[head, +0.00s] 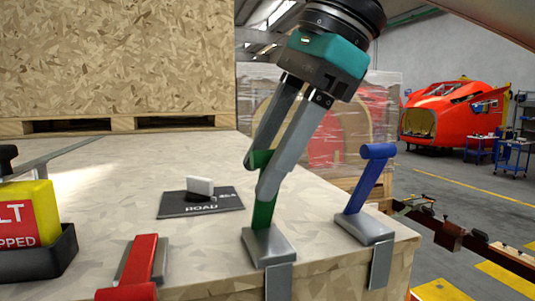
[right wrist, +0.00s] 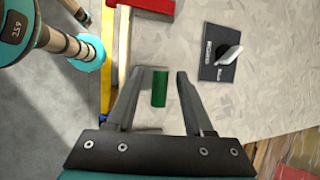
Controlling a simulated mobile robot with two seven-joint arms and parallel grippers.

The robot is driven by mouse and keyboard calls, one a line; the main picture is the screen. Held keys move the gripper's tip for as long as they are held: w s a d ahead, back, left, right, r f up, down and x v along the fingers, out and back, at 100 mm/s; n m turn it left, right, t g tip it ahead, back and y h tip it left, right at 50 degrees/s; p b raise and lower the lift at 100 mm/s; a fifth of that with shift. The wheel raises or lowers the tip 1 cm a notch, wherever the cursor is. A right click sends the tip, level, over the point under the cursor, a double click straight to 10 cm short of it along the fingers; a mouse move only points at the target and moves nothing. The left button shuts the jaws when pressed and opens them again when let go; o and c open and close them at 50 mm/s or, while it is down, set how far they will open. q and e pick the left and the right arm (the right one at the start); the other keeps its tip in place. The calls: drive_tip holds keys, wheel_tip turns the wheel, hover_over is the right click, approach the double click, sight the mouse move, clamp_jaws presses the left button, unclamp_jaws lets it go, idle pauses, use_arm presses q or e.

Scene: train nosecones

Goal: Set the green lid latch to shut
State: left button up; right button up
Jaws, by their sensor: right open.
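The green lid latch (head: 263,217) sits at the front edge of the wooden crate lid, on a grey base plate. Its lever stands raised, with a crossbar at the top. My right gripper (head: 258,180) reaches down from above with its jaws open, fingers around the upper part of the green lever and hiding some of it. In the right wrist view, the green crossbar (right wrist: 159,88) lies between the open fingers (right wrist: 160,72), with a gap visible on both sides. My left gripper is not in view.
A red latch (head: 138,264) lies low to the left; a blue latch (head: 369,180) stands raised close on the right. A dark placard (head: 201,203) with a pale upright tab lies behind. A yellow and red block (head: 30,215) in a black holder stands far left.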

clamp_jaws()
idle(0.3)
idle(1.1)
